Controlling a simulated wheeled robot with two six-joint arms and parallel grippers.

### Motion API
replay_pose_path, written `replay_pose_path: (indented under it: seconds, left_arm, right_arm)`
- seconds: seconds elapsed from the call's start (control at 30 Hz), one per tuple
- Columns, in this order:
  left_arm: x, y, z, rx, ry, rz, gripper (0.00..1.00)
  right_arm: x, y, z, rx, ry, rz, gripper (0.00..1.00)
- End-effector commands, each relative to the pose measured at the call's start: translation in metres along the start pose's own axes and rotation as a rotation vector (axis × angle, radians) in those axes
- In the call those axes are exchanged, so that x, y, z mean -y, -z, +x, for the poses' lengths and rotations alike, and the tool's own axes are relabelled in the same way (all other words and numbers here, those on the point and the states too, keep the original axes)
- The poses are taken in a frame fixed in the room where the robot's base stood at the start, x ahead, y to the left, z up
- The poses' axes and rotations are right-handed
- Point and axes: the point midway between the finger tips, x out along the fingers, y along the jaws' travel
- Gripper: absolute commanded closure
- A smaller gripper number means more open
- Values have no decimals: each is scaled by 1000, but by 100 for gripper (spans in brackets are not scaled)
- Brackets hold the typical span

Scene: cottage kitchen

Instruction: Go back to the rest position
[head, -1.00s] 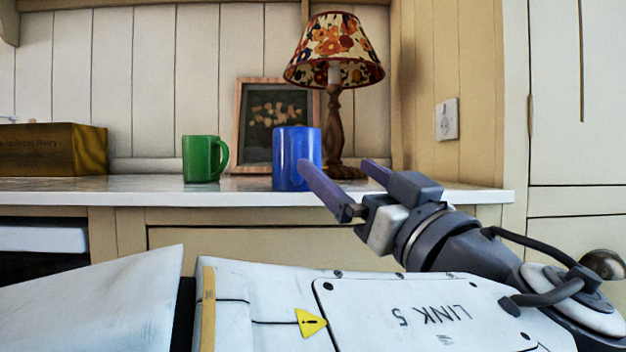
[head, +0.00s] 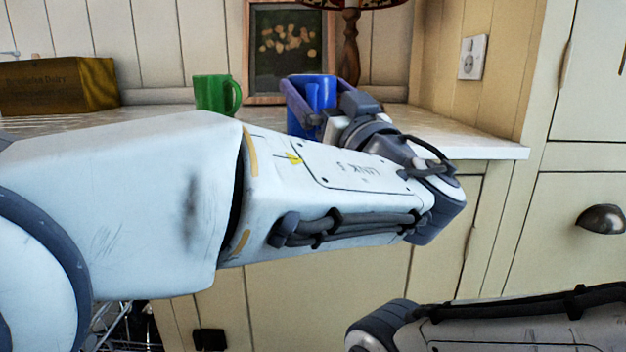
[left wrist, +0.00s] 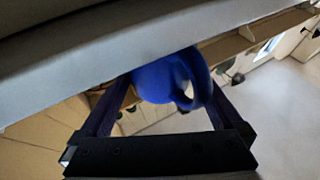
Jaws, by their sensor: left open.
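My left gripper (head: 316,84) is open, its two purple-grey fingers apart. In the head view it overlaps the blue mug (head: 320,95), which stands upright near the counter's front. In the left wrist view the blue mug (left wrist: 163,80) shows between the open fingers (left wrist: 162,95), with its handle to the right; I cannot tell whether they touch it. The gripper and wrist hide part of the mug in the head view. My right gripper is not in view; only part of my right arm shows at the lower right.
The white counter (head: 470,140) ends at the right beside tall cream cupboards (head: 590,130). A green mug (head: 213,93) stands left of the blue one. A wooden box (head: 60,85), a framed picture (head: 290,50) and a lamp (head: 351,50) stand at the back.

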Motion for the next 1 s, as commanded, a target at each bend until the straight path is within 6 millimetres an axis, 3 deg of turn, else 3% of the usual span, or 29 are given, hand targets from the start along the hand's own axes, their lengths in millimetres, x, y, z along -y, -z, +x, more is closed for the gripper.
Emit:
replay_pose_path:
  seconds: [0.53, 1.0]
  left_arm:
    - [0, -1, -2, -1, 1, -2, 0]
    - [-1, -4, -78, 0, -3, -4, 0]
  right_arm:
    - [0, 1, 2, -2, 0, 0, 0]
    - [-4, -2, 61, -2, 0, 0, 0]
